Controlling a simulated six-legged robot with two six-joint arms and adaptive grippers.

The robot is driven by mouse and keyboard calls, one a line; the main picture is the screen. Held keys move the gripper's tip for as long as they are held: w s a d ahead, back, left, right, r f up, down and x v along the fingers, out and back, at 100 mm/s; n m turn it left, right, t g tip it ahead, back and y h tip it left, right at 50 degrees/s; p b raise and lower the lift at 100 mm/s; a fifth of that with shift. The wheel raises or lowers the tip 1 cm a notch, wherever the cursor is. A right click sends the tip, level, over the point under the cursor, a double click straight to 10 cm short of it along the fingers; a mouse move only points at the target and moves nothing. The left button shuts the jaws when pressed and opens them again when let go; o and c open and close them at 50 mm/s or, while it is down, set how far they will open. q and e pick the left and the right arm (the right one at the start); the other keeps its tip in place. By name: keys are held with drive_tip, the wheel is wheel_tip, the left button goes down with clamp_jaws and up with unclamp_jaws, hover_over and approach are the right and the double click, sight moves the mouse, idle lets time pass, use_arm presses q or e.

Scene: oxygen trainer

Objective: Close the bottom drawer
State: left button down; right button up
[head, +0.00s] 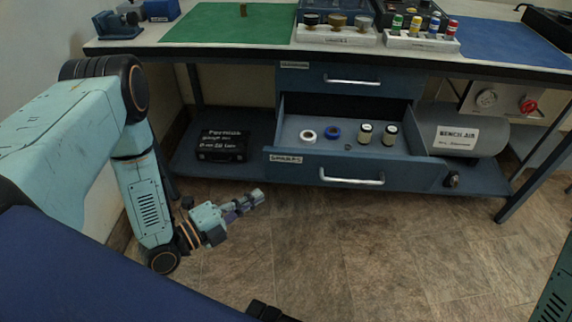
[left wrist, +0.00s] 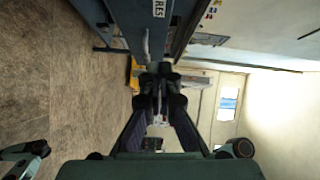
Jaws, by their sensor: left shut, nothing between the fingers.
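The bottom drawer (head: 410,172) of the blue workbench is pulled out, with a light bar handle (head: 351,178) on its front. Inside stand a white roll (head: 308,135), a blue roll (head: 333,132) and two jars (head: 365,133) with pale lids. My left gripper (head: 262,196) is shut and empty, in front of the bench, left of and a little below the drawer front in the head view. In the left wrist view my shut fingers (left wrist: 159,72) point toward a blue front with a bar handle (left wrist: 146,45). No contact is visible. My right gripper does not show.
The top drawer (head: 345,79) is shut. A black case (head: 222,145) lies on the lower shelf at left, and a grey cylinder (head: 455,128) sits right of the open drawer. The floor (head: 330,260) in front is clear.

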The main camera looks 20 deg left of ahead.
use_arm(q)
drive_tip(key=r, duration=0.1)
drive_tip(key=m+b, duration=0.1)
drive_tip(key=b, duration=0.2)
approach(300, 154)
drive_tip(key=d, duration=0.4)
drive_tip(key=shift+t, duration=0.3)
drive_tip(key=w, duration=0.1)
drive_tip(key=w+b, duration=0.1)
drive_tip(key=w, duration=0.2)
drive_tip(key=shift+a+f, duration=0.25)
drive_tip(key=shift+a, duration=0.1)
drive_tip(key=shift+w+a+b, duration=0.1)
drive_tip(key=shift+w+b, duration=0.25)
drive_tip(key=shift+w, duration=0.1)
